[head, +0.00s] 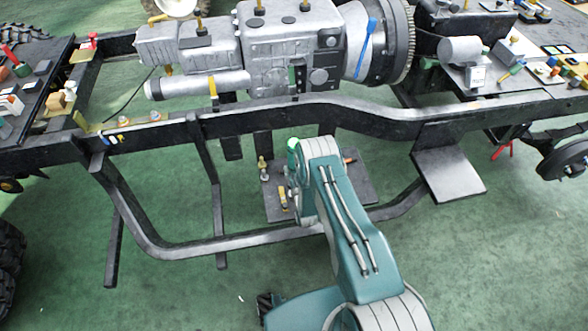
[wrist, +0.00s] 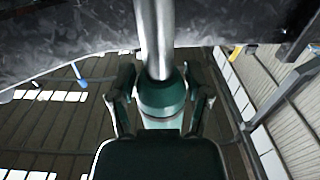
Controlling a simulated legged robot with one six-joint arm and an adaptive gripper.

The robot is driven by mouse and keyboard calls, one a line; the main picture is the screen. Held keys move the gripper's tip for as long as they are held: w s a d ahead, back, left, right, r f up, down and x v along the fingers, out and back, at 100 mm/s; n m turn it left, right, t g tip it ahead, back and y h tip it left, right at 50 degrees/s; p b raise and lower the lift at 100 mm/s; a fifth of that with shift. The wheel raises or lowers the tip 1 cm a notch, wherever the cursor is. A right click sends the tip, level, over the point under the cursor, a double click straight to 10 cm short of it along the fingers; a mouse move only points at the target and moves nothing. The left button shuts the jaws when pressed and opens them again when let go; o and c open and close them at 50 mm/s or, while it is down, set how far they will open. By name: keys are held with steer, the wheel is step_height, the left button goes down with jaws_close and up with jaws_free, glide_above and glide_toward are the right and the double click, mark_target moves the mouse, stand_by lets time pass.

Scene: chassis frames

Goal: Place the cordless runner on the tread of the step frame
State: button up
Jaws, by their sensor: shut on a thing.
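My gripper (wrist: 162,105) is shut on the cordless runner (wrist: 161,94), a dark green body with a silver shaft pointing to the top of the wrist view. A finger lies on each side of the green body. In the head view, a small green cylinder (head: 293,146) beside my wrist may be part of the runner; my arm hides much there. The step frame (head: 225,244) is a dark bent bar below the chassis rail. A dark flat plate (head: 350,184) behind my arm carries several small items, and a bare plate (head: 447,174) is farther right; I cannot tell which is the tread.
The chassis rail (head: 300,116) runs across behind my arm, with a grey gearbox (head: 275,62) above it. Crowded trays stand at left and right. A dark bar or plate (wrist: 60,50) spans the upper wrist view.

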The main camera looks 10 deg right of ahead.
mark_target(296, 139)
steer(key=o, duration=1.3)
steer(key=shift+d, duration=0.15)
steer(key=shift+o, duration=0.2)
